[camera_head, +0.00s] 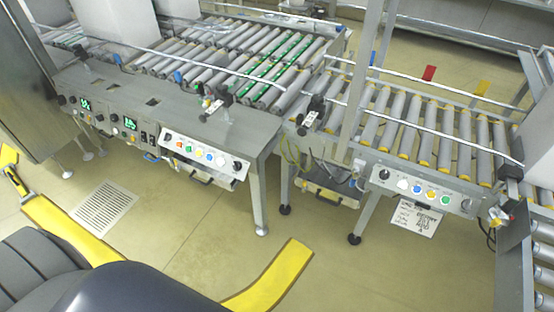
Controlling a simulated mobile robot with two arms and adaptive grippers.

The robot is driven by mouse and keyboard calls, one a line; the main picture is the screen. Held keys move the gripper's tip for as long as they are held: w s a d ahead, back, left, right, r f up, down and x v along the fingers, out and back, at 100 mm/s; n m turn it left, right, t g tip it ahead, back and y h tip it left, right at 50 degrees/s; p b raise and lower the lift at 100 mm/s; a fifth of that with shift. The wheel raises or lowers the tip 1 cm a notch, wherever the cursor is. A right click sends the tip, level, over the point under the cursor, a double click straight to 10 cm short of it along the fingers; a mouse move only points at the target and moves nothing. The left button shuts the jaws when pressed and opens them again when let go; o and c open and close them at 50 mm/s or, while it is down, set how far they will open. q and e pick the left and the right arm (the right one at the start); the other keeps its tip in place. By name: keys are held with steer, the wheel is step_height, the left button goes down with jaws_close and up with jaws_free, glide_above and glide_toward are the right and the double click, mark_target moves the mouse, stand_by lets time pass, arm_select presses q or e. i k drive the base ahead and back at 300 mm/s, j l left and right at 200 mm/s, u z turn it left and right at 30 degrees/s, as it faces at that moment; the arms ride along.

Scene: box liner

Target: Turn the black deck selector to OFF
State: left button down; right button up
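Several black rotary knobs sit on the machine fronts, and I cannot tell by label which is the deck selector. On the white panel (205,156) of the left machine there is a black knob (237,166) at the right end, beside coloured buttons. On the right conveyor's panel (425,190) there is a black knob (384,174) at the left end and another dark knob (466,204) at the right end. More small dark knobs (71,100) sit by the green displays at the far left. The knob positions are too small to read. Neither gripper is in view.
Roller conveyors (180,60) run behind the left machine, and another roller conveyor (430,130) lies to the right. A grey post (362,80) stands between them. Table legs (258,195) reach the floor. Yellow strips (270,278) and a floor grate (104,208) lie in front. Open floor (400,275) shows at lower right.

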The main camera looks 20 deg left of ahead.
mark_target(237, 165)
steer(key=j+z, duration=0.3)
steer(key=j, duration=0.25)
steer(key=j+z, duration=0.3)
steer(key=j, duration=0.3)
steer(key=j+z, duration=0.3)
steer(key=j, duration=0.25)
steer(key=k+j+z, duration=0.15)
steer(key=j+z, duration=0.15)
steer(key=j, duration=0.25)
